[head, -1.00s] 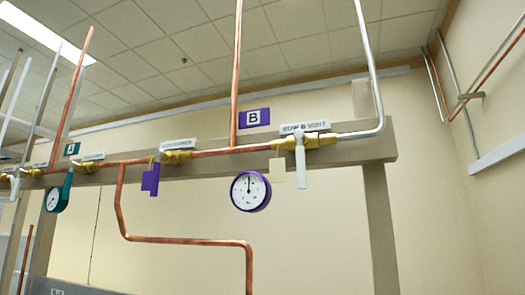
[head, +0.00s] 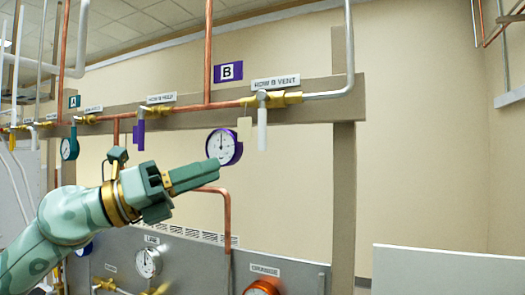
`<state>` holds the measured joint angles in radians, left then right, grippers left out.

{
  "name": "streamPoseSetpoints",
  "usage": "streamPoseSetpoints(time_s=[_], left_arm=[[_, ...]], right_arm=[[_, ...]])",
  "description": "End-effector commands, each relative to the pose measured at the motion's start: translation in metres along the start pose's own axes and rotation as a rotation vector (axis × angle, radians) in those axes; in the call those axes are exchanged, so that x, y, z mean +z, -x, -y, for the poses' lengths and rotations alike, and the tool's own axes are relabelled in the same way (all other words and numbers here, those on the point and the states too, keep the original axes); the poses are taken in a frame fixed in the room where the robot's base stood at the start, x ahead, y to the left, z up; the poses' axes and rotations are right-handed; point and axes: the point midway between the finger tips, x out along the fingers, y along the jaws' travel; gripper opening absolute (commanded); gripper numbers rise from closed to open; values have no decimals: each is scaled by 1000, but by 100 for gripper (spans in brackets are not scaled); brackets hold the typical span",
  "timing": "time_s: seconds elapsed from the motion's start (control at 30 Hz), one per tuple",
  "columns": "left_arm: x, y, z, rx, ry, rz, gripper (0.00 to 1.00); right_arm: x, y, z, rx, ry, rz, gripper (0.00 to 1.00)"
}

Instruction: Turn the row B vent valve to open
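The row B vent valve has a brass body (head: 285,99) on the pipe at the wooden rail, under the label ROW B VENT (head: 276,83). Its white lever (head: 262,128) hangs straight down, across the pipe. A blank cream tag (head: 244,130) hangs just left of the lever. My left gripper (head: 214,172) reaches in from the lower left, below and left of the lever. It appears just under the purple-rimmed gauge and apart from the valve. Its fingers show side-on as one block, so their gap cannot be seen. My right gripper is out of view.
The purple gauge (head: 224,147) and purple B sign (head: 228,72) are near the valve. A grey panel (head: 200,262) with gauges stands below. A white panel (head: 450,275) is at lower right. The wall right of the post is bare.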

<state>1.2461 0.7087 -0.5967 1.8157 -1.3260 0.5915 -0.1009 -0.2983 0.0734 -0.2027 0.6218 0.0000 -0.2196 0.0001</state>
Motion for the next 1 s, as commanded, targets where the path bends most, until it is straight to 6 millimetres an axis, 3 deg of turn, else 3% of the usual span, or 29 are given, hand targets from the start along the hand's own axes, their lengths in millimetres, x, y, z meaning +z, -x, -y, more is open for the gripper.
streamPoseSetpoints(time_s=[0.03,0.2,0.33,0.47,0.67,1.0], left_arm=[[20,0,23,25,-117,-63,31],[56,12,62,153,-379,-210,31],[74,24,66,237,-443,-253,31],[80,22,65,267,-456,-267,31],[74,-13,55,265,-453,-269,31],[59,-92,30,264,-453,-266,31]], right_arm=[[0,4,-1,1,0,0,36],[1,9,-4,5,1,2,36],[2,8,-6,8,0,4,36],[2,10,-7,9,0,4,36],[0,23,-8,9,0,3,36],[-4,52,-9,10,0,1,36]])
